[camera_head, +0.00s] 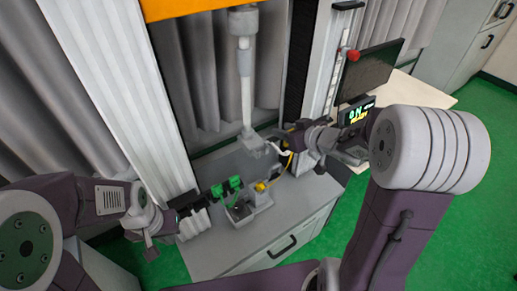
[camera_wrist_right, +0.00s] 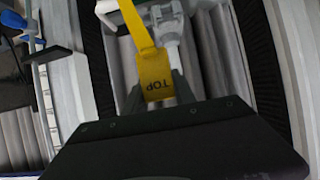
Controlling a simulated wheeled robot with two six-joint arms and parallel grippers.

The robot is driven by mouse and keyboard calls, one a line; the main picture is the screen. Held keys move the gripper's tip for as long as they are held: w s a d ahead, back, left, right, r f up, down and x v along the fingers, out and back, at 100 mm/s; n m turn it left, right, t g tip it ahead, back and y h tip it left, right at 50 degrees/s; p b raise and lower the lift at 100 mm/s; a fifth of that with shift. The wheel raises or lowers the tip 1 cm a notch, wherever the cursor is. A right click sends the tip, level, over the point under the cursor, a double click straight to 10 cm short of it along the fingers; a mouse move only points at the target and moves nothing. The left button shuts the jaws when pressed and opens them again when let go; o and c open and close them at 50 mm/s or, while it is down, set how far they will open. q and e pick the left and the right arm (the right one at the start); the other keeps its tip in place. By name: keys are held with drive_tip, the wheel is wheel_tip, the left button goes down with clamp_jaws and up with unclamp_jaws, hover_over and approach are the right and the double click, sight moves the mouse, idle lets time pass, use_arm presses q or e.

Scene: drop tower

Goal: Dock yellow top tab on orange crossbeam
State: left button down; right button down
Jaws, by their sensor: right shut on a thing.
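The orange crossbeam (camera_head: 185,8) runs across the top of the head view, above the tower. The yellow top tab (camera_wrist_right: 156,80), marked TOP, sits between the two fingers of my right gripper (camera_wrist_right: 157,98) in the right wrist view; a yellow strap runs up from it. In the head view my right gripper (camera_head: 288,146) is beside the tower's lower rod, well below the crossbeam, and a bit of yellow shows at its tips. My left gripper (camera_head: 185,203) is at the left of the bench, near green parts (camera_head: 226,188); its jaws are too small to judge.
A grey rod (camera_head: 245,80) hangs down the tower's middle. A white column (camera_head: 120,70) stands left, another right. A grey fixture (camera_head: 248,203) with a yellow part sits on the grey bench (camera_head: 232,256). A monitor (camera_head: 369,70) and lit display (camera_head: 356,112) stand right.

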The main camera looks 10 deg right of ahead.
drive_tip(key=b, duration=0.2)
hover_over(257, 145)
drive_tip(key=f, duration=0.6)
drive_tip(key=shift+w+d+f, duration=0.2)
drive_tip(key=shift+w+f, duration=0.05)
drive_tip(key=shift+w, duration=0.15)
drive_tip(key=shift+w+a+f, duration=0.1)
drive_tip(key=shift+w+a, duration=0.05)
drive_tip(key=shift+a, duration=0.05)
wheel_tip(257, 145, down, 4)
drive_tip(key=shift+d+r+b, duration=0.1)
drive_tip(key=shift+r+b, duration=0.05)
drive_tip(key=shift+b, duration=0.25)
drive_tip(key=shift+f, duration=0.2)
drive_tip(key=shift+f, duration=0.2)
drive_tip(key=c, duration=1)
unclamp_jaws()
drive_tip(key=shift+r, duration=0.1)
